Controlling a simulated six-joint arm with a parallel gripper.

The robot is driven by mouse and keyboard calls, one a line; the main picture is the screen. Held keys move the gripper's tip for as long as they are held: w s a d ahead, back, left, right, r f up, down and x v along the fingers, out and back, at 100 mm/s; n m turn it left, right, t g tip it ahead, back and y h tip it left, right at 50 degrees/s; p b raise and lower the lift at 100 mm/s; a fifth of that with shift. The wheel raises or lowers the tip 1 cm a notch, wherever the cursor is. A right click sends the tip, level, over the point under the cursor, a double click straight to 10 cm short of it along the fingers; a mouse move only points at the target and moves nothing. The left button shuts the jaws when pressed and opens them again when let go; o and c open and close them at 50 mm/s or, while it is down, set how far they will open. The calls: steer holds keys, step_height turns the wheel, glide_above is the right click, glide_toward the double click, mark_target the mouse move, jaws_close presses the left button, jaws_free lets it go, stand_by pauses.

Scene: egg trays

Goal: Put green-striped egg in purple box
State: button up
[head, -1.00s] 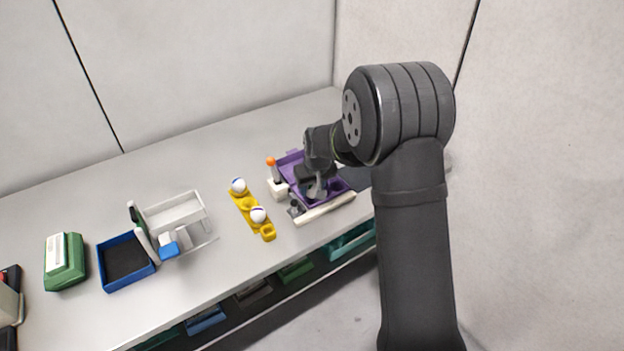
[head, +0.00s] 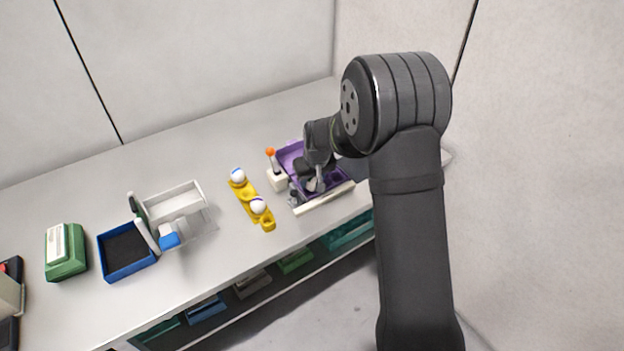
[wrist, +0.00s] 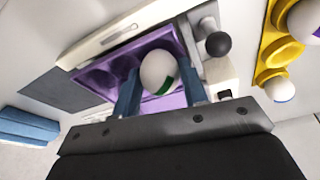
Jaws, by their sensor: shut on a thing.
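The green-striped egg (wrist: 157,72) is white with a green band and sits between the two blue fingers of my gripper (wrist: 161,88) in the wrist view. My gripper is shut on it. The purple box (head: 288,152) is at the right end of the table, and my gripper (head: 316,182) is over it in the head view. In the wrist view the purple box (wrist: 113,66) lies behind the egg, with round hollows to the left. I cannot tell whether the egg touches the box. The egg is not clearly visible in the head view.
A yellow holder (head: 250,195) left of the box bears a blue-striped egg (head: 238,175) and a purple-striped egg (head: 258,207). An orange-topped joystick (head: 271,155) stands close beside the box. A pale bar (head: 325,199) lies along its front. The back of the table is clear.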

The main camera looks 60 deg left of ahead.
steer(key=shift+f, duration=0.35)
stand_by(0.3)
steer(key=o, duration=0.8)
steer(key=shift+c, duration=0.2)
steer(key=shift+r, duration=0.1)
